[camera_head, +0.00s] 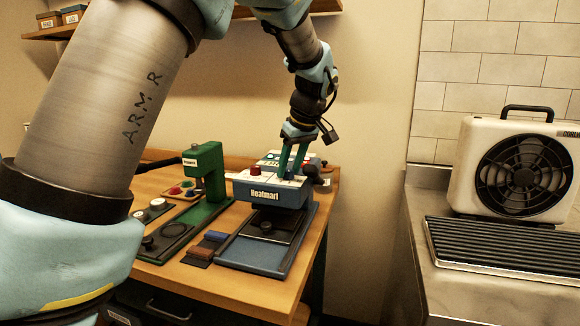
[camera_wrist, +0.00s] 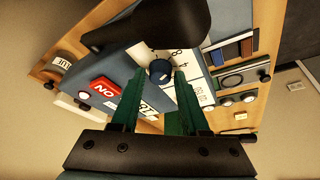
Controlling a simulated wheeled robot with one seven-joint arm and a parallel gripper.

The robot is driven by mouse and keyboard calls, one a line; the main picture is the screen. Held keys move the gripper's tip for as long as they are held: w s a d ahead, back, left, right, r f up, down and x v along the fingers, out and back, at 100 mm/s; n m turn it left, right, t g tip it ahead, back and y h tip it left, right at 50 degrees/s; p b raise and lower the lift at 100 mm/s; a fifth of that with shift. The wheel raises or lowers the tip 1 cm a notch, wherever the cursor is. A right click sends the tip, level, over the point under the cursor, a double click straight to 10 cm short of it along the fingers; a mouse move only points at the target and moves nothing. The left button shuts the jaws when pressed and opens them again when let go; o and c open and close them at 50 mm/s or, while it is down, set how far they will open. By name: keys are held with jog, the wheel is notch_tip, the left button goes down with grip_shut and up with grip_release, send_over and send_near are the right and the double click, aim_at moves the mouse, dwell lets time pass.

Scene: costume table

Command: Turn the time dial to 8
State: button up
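The time dial (camera_wrist: 160,71) is a round dark blue knob with a light mark, on a white panel with printed numbers. In the wrist view an 8 shows just above and right of it. The dial sits on the blue-and-white Heatmart press (camera_head: 264,195). My gripper (camera_wrist: 160,74) has green fingers, apart on either side of the dial. A small gap seems to show on each side, though contact is hard to judge. In the head view my gripper (camera_head: 291,175) points down at the top of the press, and its fingers hide the dial.
A red ON switch (camera_wrist: 105,87) is left of the dial in the wrist view. A black handle (camera_wrist: 150,25) passes close above it. A green machine (camera_head: 205,170) stands left of the press on the wooden table (camera_head: 235,298). A fan unit (camera_head: 520,165) stands on the right counter.

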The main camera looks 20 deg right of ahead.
jog(key=o, duration=0.3)
jog(key=a+b+v, duration=0.1)
jog(key=b+v, duration=0.1)
jog(key=v, duration=0.8)
jog(key=shift+s+d+r, duration=0.2)
jog(key=shift+d+r, duration=0.2)
jog(key=shift+d, duration=0.05)
